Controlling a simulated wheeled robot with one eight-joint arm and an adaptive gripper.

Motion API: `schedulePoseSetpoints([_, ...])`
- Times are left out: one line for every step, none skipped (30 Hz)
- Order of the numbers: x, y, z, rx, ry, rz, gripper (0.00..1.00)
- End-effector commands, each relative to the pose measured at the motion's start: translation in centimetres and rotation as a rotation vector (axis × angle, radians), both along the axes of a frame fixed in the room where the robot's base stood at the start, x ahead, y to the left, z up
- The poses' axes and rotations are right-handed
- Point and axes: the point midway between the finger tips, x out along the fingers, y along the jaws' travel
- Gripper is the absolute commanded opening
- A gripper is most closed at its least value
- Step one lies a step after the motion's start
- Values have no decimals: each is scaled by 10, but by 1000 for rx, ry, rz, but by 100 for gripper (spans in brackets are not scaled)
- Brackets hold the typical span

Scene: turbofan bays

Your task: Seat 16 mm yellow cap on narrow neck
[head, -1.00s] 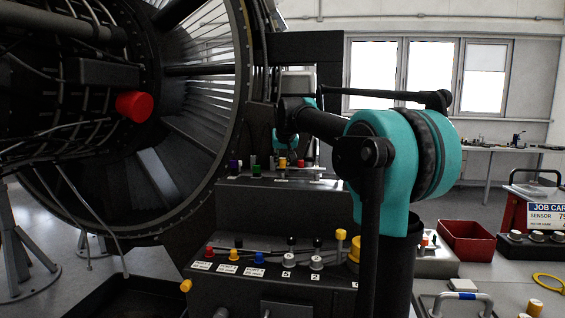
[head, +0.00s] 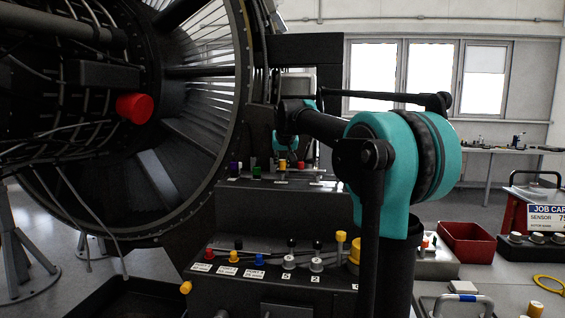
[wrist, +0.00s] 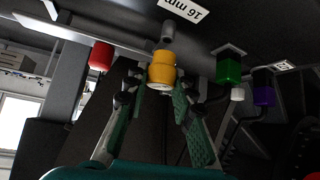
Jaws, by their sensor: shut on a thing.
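The yellow cap (wrist: 162,68) is between the fingers of my gripper (wrist: 157,92) in the wrist view, and the gripper is shut on it. A short grey neck (wrist: 168,32) by the "16 mm" label (wrist: 184,9) lines up just beyond the cap. I cannot tell whether cap and neck touch. In the head view the yellow cap (head: 282,165) shows small below my gripper, at the upper ledge of the dark bench. The fingertips are mostly hidden there.
A red cap (wrist: 101,56) sits on one side of my gripper; a green cap (wrist: 228,70) and a purple cap (wrist: 264,92) are on the other. A lower panel (head: 225,292) carries several coloured knobs. The turbofan (head: 150,160) stands close on the left.

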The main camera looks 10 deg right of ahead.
Motion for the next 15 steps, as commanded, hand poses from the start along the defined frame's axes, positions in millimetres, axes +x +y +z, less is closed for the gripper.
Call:
schedulePoseSetpoints([0, 0, 0, 0, 0, 0, 10])
schedulePoseSetpoints([0, 0, 0, 0, 0, 0, 10])
schedulePoseSetpoints([0, 0, 0, 0, 0, 0, 10])
schedulePoseSetpoints([0, 0, 0, 0, 0, 0, 10])
schedulePoseSetpoints([0, 0, 0, 0, 0, 0, 10])
schedulePoseSetpoints([0, 0, 0, 0, 0, 0, 10])
schedulePoseSetpoints([0, 0, 0, 0, 0, 0, 10])
schedulePoseSetpoints([0, 0, -1, 0, 0, 0, 10])
schedulePoseSetpoints([0, 0, -1, 0, 0, 0, 10])
schedulePoseSetpoints([0, 0, -1, 0, 0, 0, 10])
schedulePoseSetpoints([0, 0, -2, 0, 0, 0, 10])
schedulePoseSetpoints([0, 0, -3, 0, 0, 0, 10])
schedulePoseSetpoints([0, 0, -3, 0, 0, 0, 10])
schedulePoseSetpoints([0, 0, -4, 0, 0, 0, 10])
schedulePoseSetpoints([0, 0, -5, 0, 0, 0, 10])
